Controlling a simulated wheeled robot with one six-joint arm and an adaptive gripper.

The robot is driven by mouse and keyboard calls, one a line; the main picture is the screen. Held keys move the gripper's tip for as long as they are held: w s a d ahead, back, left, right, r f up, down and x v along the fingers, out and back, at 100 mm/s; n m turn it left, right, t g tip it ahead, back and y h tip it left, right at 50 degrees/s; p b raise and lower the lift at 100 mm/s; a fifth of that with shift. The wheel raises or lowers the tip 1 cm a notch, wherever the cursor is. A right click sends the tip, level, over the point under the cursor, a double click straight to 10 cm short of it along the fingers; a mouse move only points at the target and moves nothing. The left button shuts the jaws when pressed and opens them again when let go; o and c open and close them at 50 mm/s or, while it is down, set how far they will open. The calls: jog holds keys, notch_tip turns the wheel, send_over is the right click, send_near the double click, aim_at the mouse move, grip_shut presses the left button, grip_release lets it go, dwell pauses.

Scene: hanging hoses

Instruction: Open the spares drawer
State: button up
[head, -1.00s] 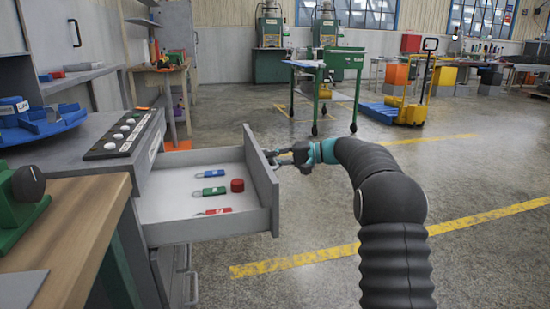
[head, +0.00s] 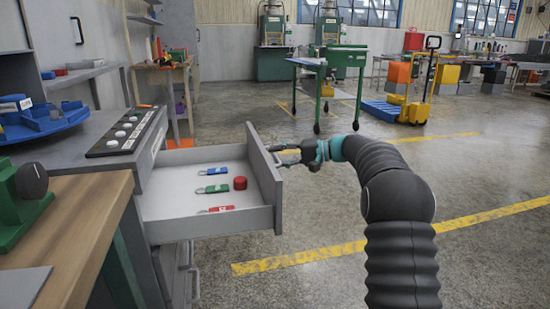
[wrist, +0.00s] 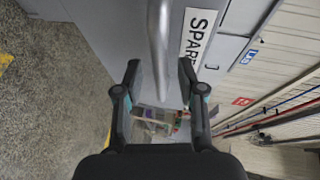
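The spares drawer (head: 210,228) stands pulled well out of the grey cabinet at the left of the head view. Its front carries a "SPAR…" label (wrist: 197,38), cut off in the wrist view. A bar handle (wrist: 158,45) on that front runs between my fingers. My gripper (head: 284,156) is just outside the drawer front; in the wrist view my gripper (wrist: 160,80) has its fingers apart, with a gap on each side of the handle. In the drawer lie blue (head: 215,171), green (head: 214,189) and red (head: 217,209) tags and a red round piece (head: 240,183).
A wooden bench (head: 75,225) with a green vise-like tool (head: 28,200) is at the near left. A green wheeled table (head: 340,58) and a yellow pallet truck (head: 420,95) stand further back. The floor right of the drawer is clear.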

jog(key=v, duration=1)
jog(key=shift+d, duration=0.35)
jog(key=shift+s, duration=0.1)
notch_tip(320, 180, down, 9)
jog(key=d+m+h, duration=0.2)
jog(key=m+h, duration=0.1)
jog(key=s+f+m+g+h, duration=0.1)
jog(key=s+f+h, duration=0.35)
jog(key=s, duration=0.45)
jog(key=s+a+r+n+t+h+p, duration=0.1)
jog(key=s+r+n+h+p, duration=0.1)
jog(key=s, duration=1)
jog(key=s+a+r+n+t+h+p, duration=0.1)
jog(key=s+r+n+h+p, duration=0.1)
jog(key=s, duration=1)
jog(key=s+a+r+n+t+h+p, duration=0.1)
jog(key=s+r+h, duration=0.3)
jog(key=s, duration=0.8)
jog(key=shift+s+a+r+n+p, duration=0.3)
jog(key=shift+a+r+n+p, duration=0.15)
jog(key=shift+r+p, duration=0.4)
